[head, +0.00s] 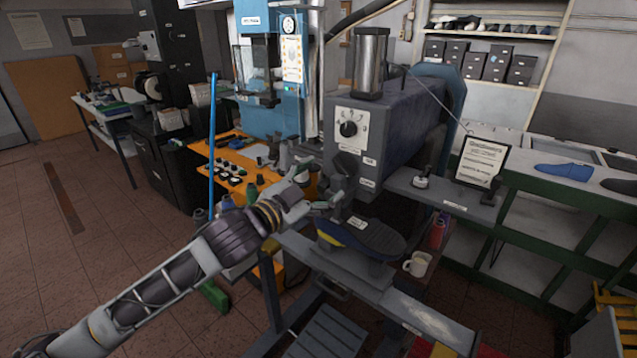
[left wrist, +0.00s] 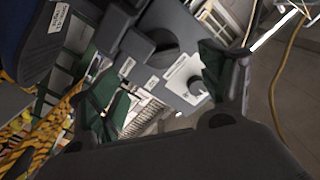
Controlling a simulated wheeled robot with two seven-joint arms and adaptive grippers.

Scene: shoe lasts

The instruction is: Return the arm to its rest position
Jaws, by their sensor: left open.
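My left arm reaches in from the lower left of the head view. Its gripper (head: 318,191) is beside the front of the grey machine (head: 352,125), just above and left of a dark blue shoe on a last (head: 375,240). The shoe lies on the machine's grey lower support, with a white label and a yellow patch showing. The gripper is open and empty. In the left wrist view its two green-padded fingers (left wrist: 163,78) stand wide apart, with the machine's dial panel beyond. The labelled blue shoe (left wrist: 38,45) shows at the upper left there. My right gripper is not seen.
A white mug (head: 417,264) and red bottle (head: 437,233) stand right of the support. A blue pole (head: 212,140) rises left of the gripper. An orange bench (head: 225,170) with small parts lies behind. Green-framed shelving (head: 560,190) is at right. Open floor (head: 100,215) is at left.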

